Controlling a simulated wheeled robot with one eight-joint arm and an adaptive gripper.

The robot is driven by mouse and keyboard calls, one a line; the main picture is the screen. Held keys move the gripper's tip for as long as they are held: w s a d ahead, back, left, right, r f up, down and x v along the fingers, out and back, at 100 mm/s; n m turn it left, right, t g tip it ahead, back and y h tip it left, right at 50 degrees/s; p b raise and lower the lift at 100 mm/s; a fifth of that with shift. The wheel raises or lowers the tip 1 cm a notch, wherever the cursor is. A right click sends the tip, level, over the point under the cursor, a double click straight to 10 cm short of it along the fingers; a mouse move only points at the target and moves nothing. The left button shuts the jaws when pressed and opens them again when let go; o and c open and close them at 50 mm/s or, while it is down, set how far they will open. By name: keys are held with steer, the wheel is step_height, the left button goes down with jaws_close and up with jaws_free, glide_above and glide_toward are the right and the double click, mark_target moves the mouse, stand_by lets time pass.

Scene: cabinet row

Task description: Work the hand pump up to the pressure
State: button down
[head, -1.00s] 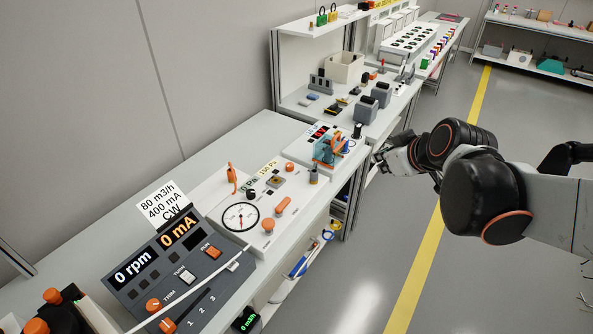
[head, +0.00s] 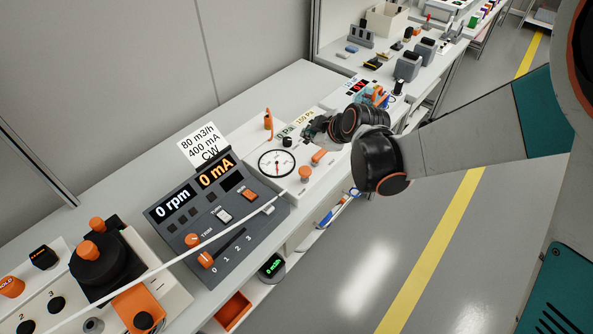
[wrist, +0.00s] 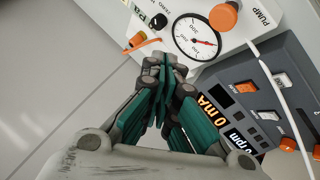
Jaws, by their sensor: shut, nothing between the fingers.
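The white pump panel (head: 292,185) sits on the bench with a round gauge (head: 277,163). The gauge's red needle and the word PUMP show in the wrist view on the panel (wrist: 263,20). Beside the gauge are an orange round knob (head: 305,174) and an orange handle (head: 321,156); a round orange top (wrist: 223,16) shows in the wrist view. An orange lever (head: 268,122) stands at the back. Pressure labels (head: 304,117) read 0 Pa and 150 Pa. My gripper (wrist: 165,68) is shut and empty above the panel; in the head view my gripper (head: 309,130) is partly hidden.
A dark console (head: 215,213) reading 0 rpm and 0 mA stands left of the panel, with a card above it. A white cable (head: 190,252) crosses the console. Other modules (head: 370,95) stand farther along the bench. The aisle floor (head: 360,270) is clear.

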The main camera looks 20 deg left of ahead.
mark_target(303, 171)
steer(key=shift+s+a+f+n, duration=0.15)
steer(key=shift+s+a+f, duration=0.15)
steer(key=shift+a, duration=0.2)
steer(key=shift+s+a+f+n, duration=0.15)
steer(key=shift+s+a+f, duration=0.1)
steer(key=shift+a, duration=0.25)
steer(key=shift+f, duration=0.15)
step_height(303, 171, down, 9)
steer(key=b, duration=0.6)
steer(key=shift+r, duration=0.2)
steer(key=shift+f+b, duration=0.1)
steer(key=shift+b, duration=0.3)
steer(key=shift+f+b, duration=0.25)
steer(key=shift+b, duration=0.05)
steer(key=shift+f+b, duration=0.9)
steer(key=shift+f, duration=0.2)
stand_by(1.4)
steer(key=shift+r, duration=0.1)
steer(key=shift+r+p, duration=1.05)
steer(key=shift+r, duration=0.35)
